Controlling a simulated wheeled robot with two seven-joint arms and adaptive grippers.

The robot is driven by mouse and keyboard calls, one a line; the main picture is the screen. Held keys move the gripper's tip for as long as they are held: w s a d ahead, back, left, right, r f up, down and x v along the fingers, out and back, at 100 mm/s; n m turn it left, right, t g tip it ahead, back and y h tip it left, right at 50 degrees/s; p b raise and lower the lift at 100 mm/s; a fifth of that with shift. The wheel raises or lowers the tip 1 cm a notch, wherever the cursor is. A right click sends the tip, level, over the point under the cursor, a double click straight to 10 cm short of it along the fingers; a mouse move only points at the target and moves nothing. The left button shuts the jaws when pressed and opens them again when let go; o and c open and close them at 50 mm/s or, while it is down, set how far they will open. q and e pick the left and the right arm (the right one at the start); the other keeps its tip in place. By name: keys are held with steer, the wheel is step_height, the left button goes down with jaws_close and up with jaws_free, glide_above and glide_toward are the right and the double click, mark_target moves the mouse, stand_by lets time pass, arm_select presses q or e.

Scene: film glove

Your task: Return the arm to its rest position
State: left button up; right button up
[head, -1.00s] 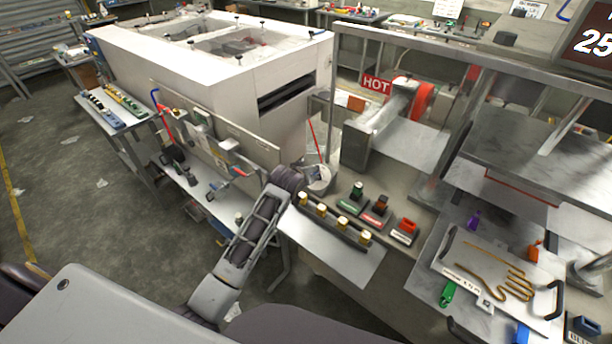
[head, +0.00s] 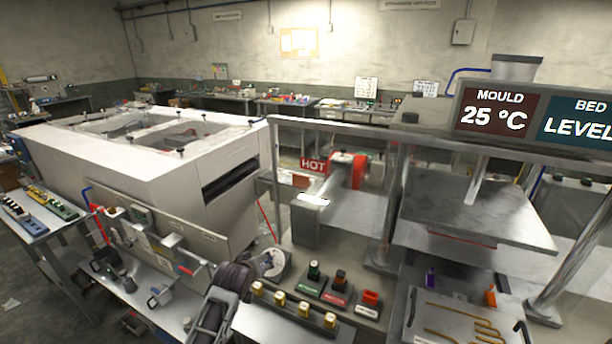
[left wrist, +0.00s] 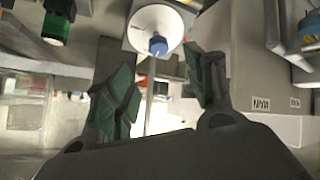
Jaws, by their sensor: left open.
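My left arm comes up from the bottom of the head view, with its dark wrist (head: 235,278) beside a white round container (head: 270,264) at the bench's left end. The fingers are hidden behind the wrist there. In the left wrist view my left gripper (left wrist: 163,88) is open, its two green-padded fingers spread with nothing between them. A white round thing with a blue part (left wrist: 157,44) shows beyond the fingertips. My right gripper is in neither view.
A row of yellow-topped knobs (head: 280,298) lies just right of the wrist. A tray with a bent golden wire (head: 465,335) is at lower right. A metal post (head: 390,205) and a large white machine (head: 150,170) flank the bench.

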arm_select(q)
steer(key=s+f+m+g, duration=0.3)
steer(key=s, duration=1.3)
steer(key=s+f+m+g, duration=0.2)
steer(key=s+m+g, duration=0.2)
steer(key=s, duration=1.2)
step_height(320, 180, down, 34)
steer(key=s+f+g+b, duration=0.1)
steer(key=s+b, duration=0.1)
steer(key=s+a+f+b, duration=0.1)
steer(key=s+a+f, duration=0.1)
steer(key=s+f, duration=0.9)
steer(key=s+a+f+g+b, duration=0.1)
steer(key=s+a+f, duration=0.2)
steer(key=s+f, duration=0.8)
steer(key=shift+s+f, duration=0.15)
steer(key=shift+s, duration=0.25)
steer(key=shift+w, duration=0.1)
